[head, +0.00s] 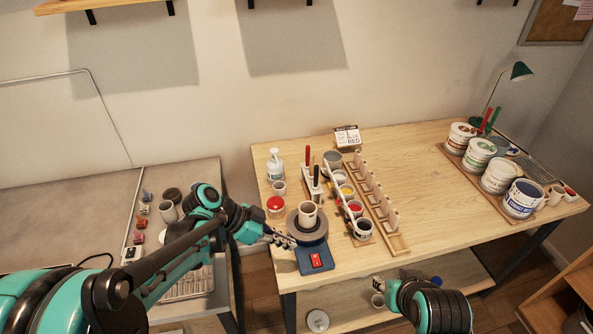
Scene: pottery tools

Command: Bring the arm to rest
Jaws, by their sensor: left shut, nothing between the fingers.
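My left arm comes in from the left, and its gripper (284,239) is shut and empty. It is at the left front of the wooden table, close beside the blue pottery wheel (312,262) with a red switch panel. In this single view I cannot tell whether it touches the wheel. A pale cup (308,214) stands upright on the wheel's round plate.
A red-lidded jar (275,207) and a white bottle (275,165) stand left of the wheel. Paint pots and a wooden rack (395,240) stand right of it. Large tubs (522,198) line the right side. The table's middle right (440,220) is clear.

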